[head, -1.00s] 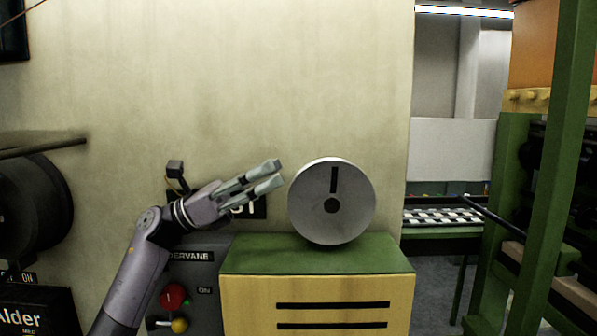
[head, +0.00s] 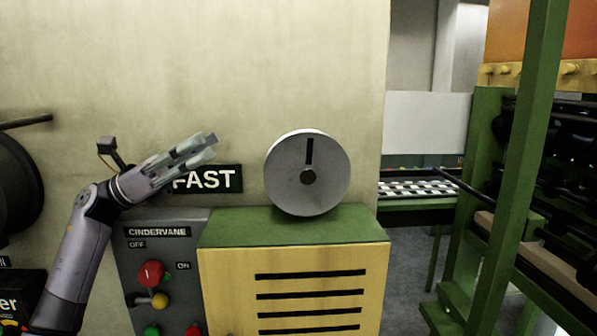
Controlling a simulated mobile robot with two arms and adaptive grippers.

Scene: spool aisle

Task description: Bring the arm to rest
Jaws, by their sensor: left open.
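My left arm comes up from the lower left in the head view. Its gripper (head: 207,146) points up and to the right, in front of the pale wall, with its fingers apart and nothing between them. It partly covers the black FAST sign (head: 215,179). The round grey disc (head: 326,185) with a dark slot near its top stands to the right of the gripper, with a clear gap between them. My right gripper is not in view.
The disc sits above a yellow cabinet with a green top (head: 345,227). A grey CINDERVANE control panel (head: 140,262) with a red knob (head: 151,274) lies below my gripper. A green frame (head: 525,150) stands at the right. A dark spool (head: 15,185) is at the left edge.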

